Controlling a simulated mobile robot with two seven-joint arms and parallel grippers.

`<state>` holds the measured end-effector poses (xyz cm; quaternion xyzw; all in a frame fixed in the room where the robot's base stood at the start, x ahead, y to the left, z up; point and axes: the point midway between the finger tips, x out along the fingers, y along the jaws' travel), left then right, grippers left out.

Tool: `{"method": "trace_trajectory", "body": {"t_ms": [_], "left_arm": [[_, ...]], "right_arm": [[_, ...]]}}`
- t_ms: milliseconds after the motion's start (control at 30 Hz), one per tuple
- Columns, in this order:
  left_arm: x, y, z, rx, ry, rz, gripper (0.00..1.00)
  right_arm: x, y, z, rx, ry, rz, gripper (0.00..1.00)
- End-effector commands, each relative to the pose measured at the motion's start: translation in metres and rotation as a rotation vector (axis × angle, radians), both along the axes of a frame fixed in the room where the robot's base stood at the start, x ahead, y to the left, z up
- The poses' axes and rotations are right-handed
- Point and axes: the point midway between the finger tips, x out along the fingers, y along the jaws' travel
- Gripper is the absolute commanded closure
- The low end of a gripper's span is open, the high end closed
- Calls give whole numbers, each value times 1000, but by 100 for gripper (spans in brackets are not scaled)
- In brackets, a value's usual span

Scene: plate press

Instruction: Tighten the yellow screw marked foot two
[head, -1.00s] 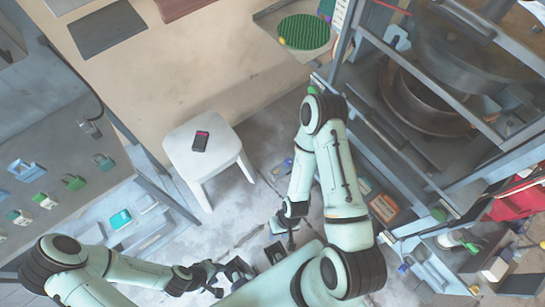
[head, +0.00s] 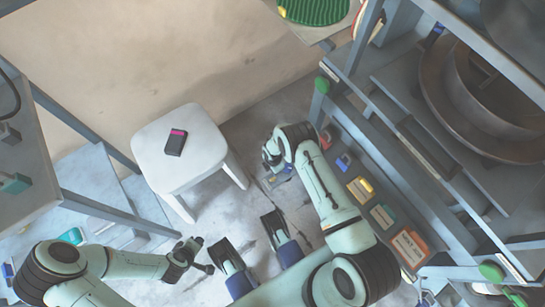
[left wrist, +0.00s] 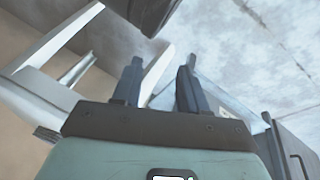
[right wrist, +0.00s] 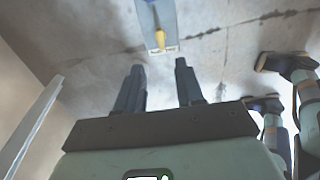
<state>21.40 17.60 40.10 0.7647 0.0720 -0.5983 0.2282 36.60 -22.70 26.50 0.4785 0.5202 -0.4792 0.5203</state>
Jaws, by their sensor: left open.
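In the right wrist view, a small yellow peg-like piece (right wrist: 160,38) shows just beyond my right gripper (right wrist: 160,67), against a grey-blue bar with a pale label; its writing is too small to read. I cannot tell if it is the screw. The right fingers are apart with nothing between them. In the head view the right fingertips are not clear. A yellow piece (head: 365,186) also shows on a labelled box at the right rack. My left gripper (head: 204,257) is low in the head view, open and empty; its parted fingers show in the left wrist view (left wrist: 161,62).
A white stool (head: 210,150) holds a dark device with a pink stripe (head: 175,142). A metal rack with a large round pan (head: 460,100) stands at the right, with several labelled coloured boxes low along it. A grey bench (head: 30,180) is at the left. Some floor is clear around the stool.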

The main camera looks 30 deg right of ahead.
Motion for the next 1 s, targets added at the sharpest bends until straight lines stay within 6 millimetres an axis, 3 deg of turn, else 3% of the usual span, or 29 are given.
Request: {"method": "trace_trajectory", "body": {"t_ms": [33, 200, 500, 700, 967, 1000], "left_arm": [[2, 3, -7, 5, -3, 5, 57], [-27, 6, -34, -2, 94, 8, 57], [-67, 11, -65, -9, 230, 16, 57], [-79, 13, -71, -12, 269, 20, 57], [-80, 13, -71, -13, 273, 20, 57], [-80, 13, -71, -12, 272, 19, 57]], "right_arm": [[-2, 0, -14, 0, 3, 0, 63], [-1, 0, -52, 1, 2, -2, 63], [-1, 0, -101, 1, 0, -5, 63], [0, 0, -111, 1, -1, -4, 63], [-1, 0, -112, 1, -1, -4, 63], [-1, 0, -112, 1, -1, -4, 69]]}}
